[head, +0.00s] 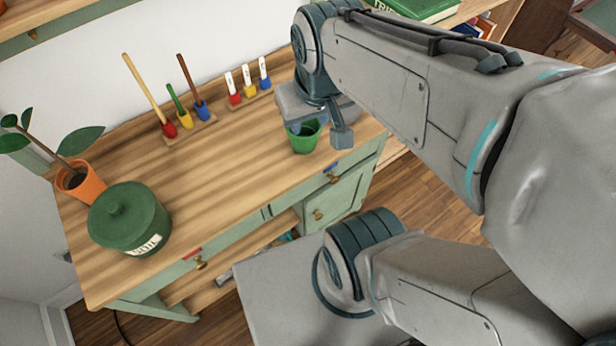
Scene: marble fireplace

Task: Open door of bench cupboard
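The green bench (225,165) has a wooden top. Its cupboard door (343,197) is at the front right, below a drawer, with a small brass knob (318,214) at its left side. The door looks closed. My gripper (319,133) points down over the bench top near its front right edge, above and behind the door as seen here. Its two fingers look spread apart, with nothing visibly held. A green cup (304,141) is just below it and partly hidden by it; I cannot tell whether they touch.
A drawer with a brass knob (200,262) is at the bench's front left. A green lidded pot (130,220) and a potted plant (80,183) stand at the left. Colored tools (185,100) stand at the back. Wooden floor (420,195) lies right of the bench.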

